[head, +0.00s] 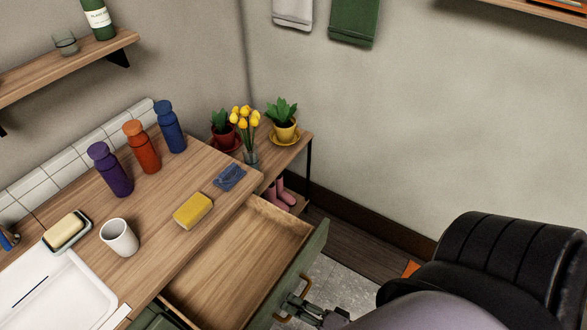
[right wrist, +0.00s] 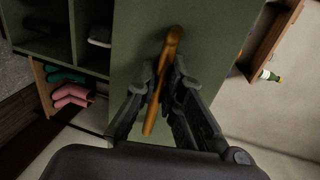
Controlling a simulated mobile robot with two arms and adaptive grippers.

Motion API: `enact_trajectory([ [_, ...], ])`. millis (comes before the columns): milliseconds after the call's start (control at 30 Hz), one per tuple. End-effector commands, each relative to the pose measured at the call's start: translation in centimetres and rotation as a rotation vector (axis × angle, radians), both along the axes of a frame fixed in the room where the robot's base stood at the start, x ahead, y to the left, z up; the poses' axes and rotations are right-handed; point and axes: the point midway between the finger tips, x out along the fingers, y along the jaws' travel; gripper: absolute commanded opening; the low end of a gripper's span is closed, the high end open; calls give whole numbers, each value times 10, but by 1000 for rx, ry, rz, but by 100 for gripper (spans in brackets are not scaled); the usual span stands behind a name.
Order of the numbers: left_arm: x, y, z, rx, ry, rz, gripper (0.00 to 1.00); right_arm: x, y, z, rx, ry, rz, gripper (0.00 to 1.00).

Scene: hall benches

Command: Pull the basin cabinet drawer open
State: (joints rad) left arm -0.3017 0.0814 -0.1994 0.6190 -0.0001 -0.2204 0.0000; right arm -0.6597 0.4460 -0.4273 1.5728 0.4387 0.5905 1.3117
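The basin cabinet drawer (head: 235,262) stands well open below the wooden counter. It is empty, with a wooden inside and a green front (head: 312,252). Its brass-coloured bar handle (head: 307,287) is on the outer face of the front. My right gripper (head: 297,303) is at this handle. In the right wrist view the handle (right wrist: 173,42) lies between the two fingers of my right gripper (right wrist: 164,78), which look closed on it against the green front. My left gripper is in neither view.
The counter (head: 158,214) bears a yellow sponge (head: 193,210), a white cup (head: 119,237), a blue cloth (head: 230,177), several bottles and a white basin (head: 65,295). A plant shelf (head: 300,147) stands behind the drawer. A black chair (head: 500,265) is at the right.

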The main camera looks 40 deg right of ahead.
Motion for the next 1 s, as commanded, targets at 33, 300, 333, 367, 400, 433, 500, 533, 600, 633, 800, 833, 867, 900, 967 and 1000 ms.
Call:
enact_trajectory([
  [33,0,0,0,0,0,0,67,0,0,0,0,1,0,13],
  [300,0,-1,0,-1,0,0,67,0,0,0,0,0,0,18],
  [333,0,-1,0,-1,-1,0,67,0,0,0,0,0,0,18],
  [367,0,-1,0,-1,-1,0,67,0,0,0,0,0,0,18],
  [400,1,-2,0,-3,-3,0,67,0,0,0,0,0,0,18],
  [433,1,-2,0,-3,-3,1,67,-1,0,0,0,1,0,18],
  [500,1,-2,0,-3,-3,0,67,-6,-2,1,-1,2,0,18],
  [533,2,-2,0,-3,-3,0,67,-9,-3,1,-1,2,0,18],
  [600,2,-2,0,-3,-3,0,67,-19,-7,3,-1,4,1,18],
  [633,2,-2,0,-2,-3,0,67,-24,-9,4,-2,5,1,18],
  [800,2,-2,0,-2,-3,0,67,-59,-21,12,-1,6,1,18],
  [833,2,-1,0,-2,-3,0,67,-65,-23,13,-1,6,1,18],
  [867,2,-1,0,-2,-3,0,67,-70,-25,15,-1,5,1,18],
  [900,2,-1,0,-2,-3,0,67,-77,-28,16,-2,5,1,18],
  [967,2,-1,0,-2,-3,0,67,-87,-32,19,-1,4,1,18],
  [1000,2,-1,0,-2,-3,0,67,-92,-34,20,-1,4,1,18],
])
